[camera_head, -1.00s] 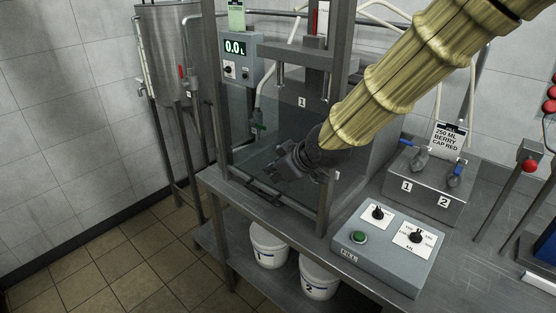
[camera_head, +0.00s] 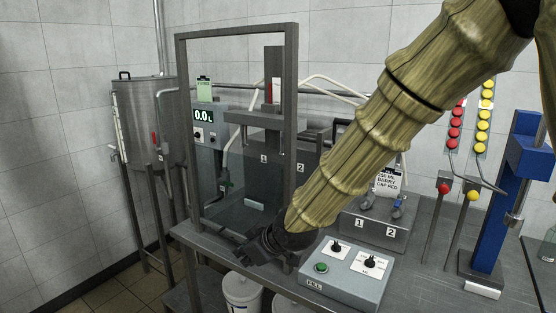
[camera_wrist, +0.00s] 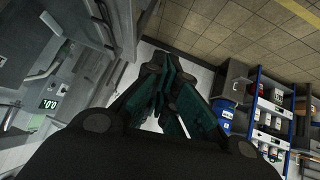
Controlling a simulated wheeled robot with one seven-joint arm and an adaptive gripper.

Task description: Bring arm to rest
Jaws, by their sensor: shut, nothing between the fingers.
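My gripper (camera_head: 250,248) is at the lower end of my yellow-sleeved arm in the head view. It is in front of the clear guarded frame (camera_head: 291,120), near the front edge of the steel bench (camera_head: 215,243). In the wrist view my gripper (camera_wrist: 160,72) has its fingers together with nothing between them. The grey control box (camera_head: 346,275) with a green button and two knobs is just right of the gripper. I cannot tell whether the gripper touches the frame.
A steel tank (camera_head: 145,120) stands at the left. A valve block (camera_head: 376,222) sits behind the control box. A blue stand (camera_head: 500,200) is at the right. White buckets (camera_head: 241,290) are below the bench. The wrist view shows a shelf rack (camera_wrist: 270,115) and open tiled floor.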

